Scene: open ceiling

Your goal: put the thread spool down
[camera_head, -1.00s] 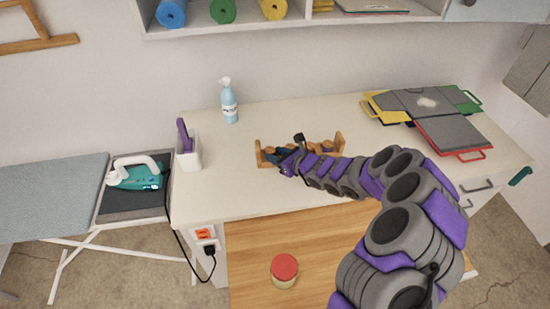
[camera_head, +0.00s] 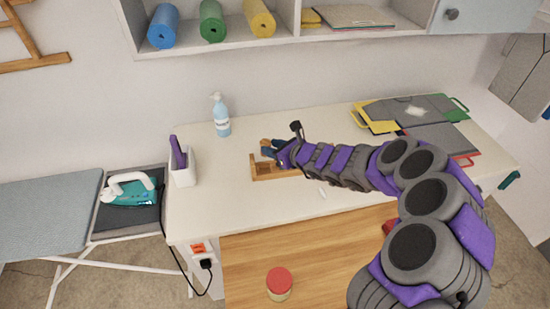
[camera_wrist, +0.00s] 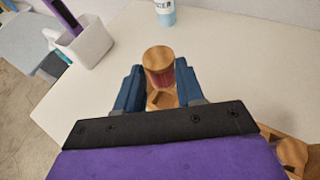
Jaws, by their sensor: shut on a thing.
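The thread spool (camera_wrist: 159,68), with a round wooden top and reddish thread, is between the two blue fingers of my gripper (camera_wrist: 160,88) in the wrist view. The gripper is shut on it, and the spool looks upright. In the head view my gripper (camera_head: 269,149) is at the wooden rack (camera_head: 262,172) on the white table. I cannot tell whether the spool touches the rack. My arm hides the rack's right part in the head view.
A white holder (camera_head: 182,167) with a purple item and a blue spray bottle (camera_head: 221,118) stand left of the rack. Coloured folders (camera_head: 410,115) lie at the right back. A red-lidded jar (camera_head: 279,283) stands on the wooden surface (camera_head: 240,262) in front. White tabletop (camera_head: 205,205) is clear at front left.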

